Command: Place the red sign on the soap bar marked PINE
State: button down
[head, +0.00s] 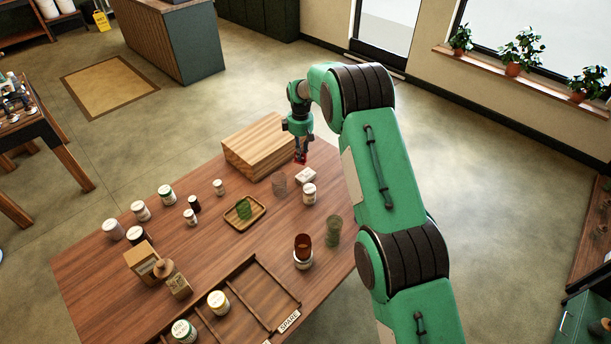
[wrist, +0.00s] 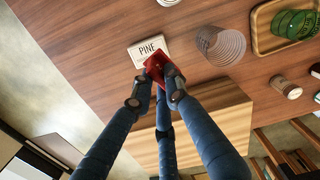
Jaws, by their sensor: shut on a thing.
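The soap bar marked PINE (wrist: 143,54) is a pale block lying on the wooden table. In the head view the pale bar (head: 306,175) lies near the table's far right edge, beside the large wooden block. My gripper (head: 300,153) is shut on the red sign (wrist: 155,68) and points down. In the head view the sign (head: 301,158) shows just behind the bar. I cannot tell whether the sign touches the bar.
The wooden block (head: 256,146) stands left of my gripper. A clear ribbed cup (head: 279,182) and a white jar (head: 309,194) stand close to the bar. A small tray (head: 231,220) holds a green item. Several jars and a divided crate (head: 268,298) occupy the nearer table.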

send_over(301, 177)
jog(key=shift+d+f, duration=0.1)
jog(key=shift+f, duration=3)
jog(key=shift+f, duration=0.1)
jog(key=shift+f, duration=1.8)
jog(key=shift+f+b, duration=0.15)
jog(key=shift+b, duration=0.15)
jog(key=c, duration=1.7)
grip_release()
jog(key=shift+r, duration=0.2)
notch_tip(301, 177, up, 12)
jog(key=shift+p, duration=0.3)
